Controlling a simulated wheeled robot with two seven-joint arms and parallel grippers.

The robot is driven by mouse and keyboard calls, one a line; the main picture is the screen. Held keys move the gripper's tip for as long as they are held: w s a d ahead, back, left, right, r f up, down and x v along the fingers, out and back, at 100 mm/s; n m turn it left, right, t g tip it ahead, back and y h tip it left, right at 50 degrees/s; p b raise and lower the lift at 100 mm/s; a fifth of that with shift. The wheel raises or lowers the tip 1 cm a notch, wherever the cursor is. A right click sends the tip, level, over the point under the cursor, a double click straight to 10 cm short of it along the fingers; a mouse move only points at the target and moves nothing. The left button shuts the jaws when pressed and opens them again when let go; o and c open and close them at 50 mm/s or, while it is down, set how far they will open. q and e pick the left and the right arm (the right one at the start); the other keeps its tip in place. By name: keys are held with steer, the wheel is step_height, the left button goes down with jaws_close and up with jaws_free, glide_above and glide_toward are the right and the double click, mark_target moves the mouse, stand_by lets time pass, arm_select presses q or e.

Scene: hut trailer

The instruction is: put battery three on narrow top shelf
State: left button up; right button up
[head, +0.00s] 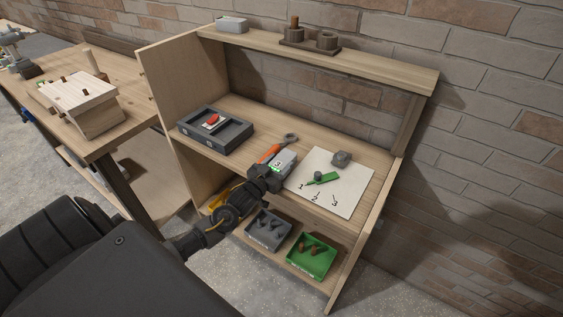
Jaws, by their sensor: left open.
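A pale grey battery (285,159) with a green edge and a mark that looks like a 3 lies on the middle shelf (250,109), left of the white sheet. My left gripper (270,176) is open at the near end of this battery and hides part of it. I cannot tell whether the battery is between the fingers. The narrow top shelf (380,68) runs along the brick wall above. A light grey block (232,24) with a green mark stands on its left end. My right gripper is not in view.
A white sheet (348,190) numbered 1, 2, 3 holds a grey block and a green piece. An orange-handled wrench (271,152) and a dark tray (238,137) lie left. A brown holder (310,43) stands on the top shelf; its right part is clear. Grey and green bins sit below.

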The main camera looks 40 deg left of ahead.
mark_target(279, 163)
arm_select(q)
steer(key=shift+w, duration=0.2)
steer(key=c, duration=0.9)
steer(key=shift+r, duration=0.2)
steer(key=shift+r, duration=0.3)
steer(key=r, duration=0.1)
steer(key=r+b, duration=0.1)
steer(key=shift+s+d+r, duration=0.15)
steer(key=shift+s+r, duration=0.05)
steer(key=shift+r, duration=0.15)
steer(key=s+d+r, duration=0.2)
steer(key=s+r, duration=0.1)
steer(key=s+d+r+b, duration=0.1)
steer(key=s+d+r, duration=0.2)
steer(key=s, duration=0.1)
steer(key=s+d+r+b, duration=0.1)
steer(key=s+d+r, duration=0.1)
steer(key=s+r, duration=0.1)
steer(key=shift+s+d+r, duration=0.2)
steer(key=shift+s, duration=0.5)
